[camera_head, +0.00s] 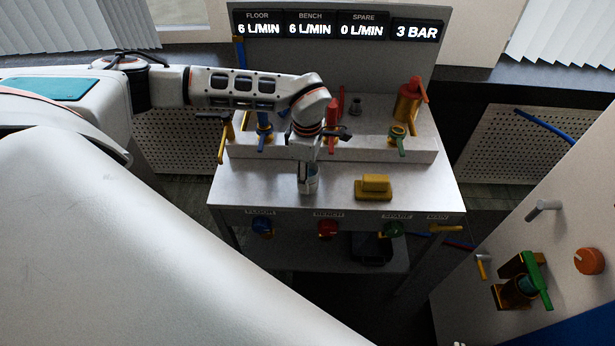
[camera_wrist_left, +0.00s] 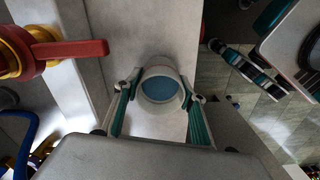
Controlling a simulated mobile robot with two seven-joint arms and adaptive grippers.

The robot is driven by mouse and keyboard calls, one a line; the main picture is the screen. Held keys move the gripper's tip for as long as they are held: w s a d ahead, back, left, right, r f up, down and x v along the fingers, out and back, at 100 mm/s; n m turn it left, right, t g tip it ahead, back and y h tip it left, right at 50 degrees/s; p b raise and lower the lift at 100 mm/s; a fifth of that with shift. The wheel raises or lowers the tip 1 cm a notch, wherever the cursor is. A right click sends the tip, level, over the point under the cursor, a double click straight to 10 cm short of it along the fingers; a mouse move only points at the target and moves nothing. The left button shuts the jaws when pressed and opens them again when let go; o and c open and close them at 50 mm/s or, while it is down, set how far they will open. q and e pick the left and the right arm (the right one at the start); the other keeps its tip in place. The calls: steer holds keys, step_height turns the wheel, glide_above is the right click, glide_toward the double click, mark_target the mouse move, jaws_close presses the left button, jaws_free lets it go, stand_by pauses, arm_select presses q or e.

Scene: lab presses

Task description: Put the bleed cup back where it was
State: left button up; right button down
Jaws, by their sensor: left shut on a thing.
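The bleed cup (camera_head: 308,182) is a small pale cup at the middle of the bench's front ledge. In the left wrist view the cup (camera_wrist_left: 160,72) shows from above as a white ring with blue inside. My left gripper (camera_head: 308,172) reaches down from the left and is shut on the cup. Its two fingers press the cup's sides, one on each side, in the left wrist view (camera_wrist_left: 160,95). The cup looks upright; I cannot tell whether its base touches the ledge. My right gripper is not in view.
A yellow block (camera_head: 374,187) sits right of the cup on the ledge. Behind stand a blue valve (camera_head: 264,136), a green-handled valve (camera_head: 397,138) and a red-and-gold fitting (camera_head: 409,102). Coloured knobs line the bench front. A panel with a green lever (camera_head: 536,279) stands at right. The ledge's left part is clear.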

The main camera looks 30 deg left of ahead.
arm_select(q)
steer(key=shift+f, duration=0.3)
steer(key=shift+f, duration=0.15)
steer(key=o, duration=1.2)
